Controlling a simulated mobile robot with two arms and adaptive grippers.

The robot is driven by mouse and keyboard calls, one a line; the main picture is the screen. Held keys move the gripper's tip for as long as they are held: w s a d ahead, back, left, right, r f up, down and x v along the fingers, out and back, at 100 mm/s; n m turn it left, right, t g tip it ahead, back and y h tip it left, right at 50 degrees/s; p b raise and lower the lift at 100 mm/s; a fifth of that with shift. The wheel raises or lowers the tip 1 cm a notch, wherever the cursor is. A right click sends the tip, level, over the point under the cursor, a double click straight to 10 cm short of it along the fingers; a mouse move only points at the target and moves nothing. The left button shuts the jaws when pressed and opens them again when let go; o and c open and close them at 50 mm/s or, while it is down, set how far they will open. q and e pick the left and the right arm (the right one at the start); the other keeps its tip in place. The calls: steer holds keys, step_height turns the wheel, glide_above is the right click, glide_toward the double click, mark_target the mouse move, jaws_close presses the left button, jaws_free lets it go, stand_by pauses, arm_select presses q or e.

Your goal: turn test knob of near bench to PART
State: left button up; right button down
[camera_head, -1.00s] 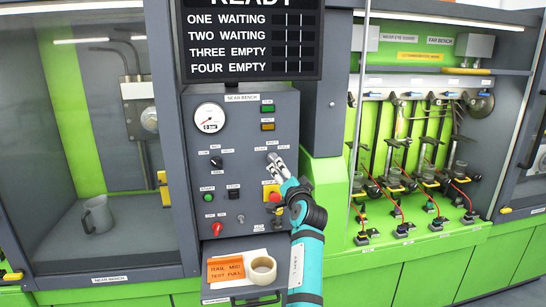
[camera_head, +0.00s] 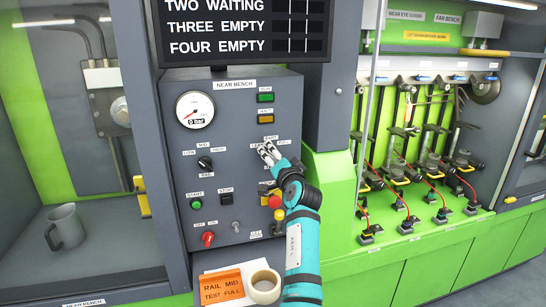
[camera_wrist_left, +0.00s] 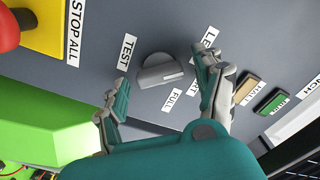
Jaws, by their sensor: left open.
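The test knob (camera_wrist_left: 160,72) of the near bench is a grey round knob with a raised ridge, on the dark grey panel in the left wrist view. TEST, LEAK, PART and FULL labels surround it, the PART label partly covered by a finger. I cannot tell for sure which label its pointer faces. My left gripper (camera_wrist_left: 162,70) is open, with one finger on each side of the knob; contact is not clear. My right gripper is not in view.
The near bench panel (camera_head: 230,128) also carries a gauge (camera_head: 195,110), a rail knob (camera_head: 205,162), a red knob (camera_head: 208,239) and a STOP ALL button (camera_head: 275,201). A tape roll (camera_head: 264,286) and an orange card (camera_head: 222,288) lie below.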

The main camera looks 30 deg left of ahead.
arm_select(q)
steer(key=shift+d+r, duration=0.1)
steer(key=shift+d, duration=0.05)
steer(key=shift+c, duration=0.2)
steer(key=c, duration=1.1)
steer(key=shift+f+m+p, duration=0.2)
steer(key=shift+m+p, duration=2.4)
steer(key=shift+m, duration=1.2)
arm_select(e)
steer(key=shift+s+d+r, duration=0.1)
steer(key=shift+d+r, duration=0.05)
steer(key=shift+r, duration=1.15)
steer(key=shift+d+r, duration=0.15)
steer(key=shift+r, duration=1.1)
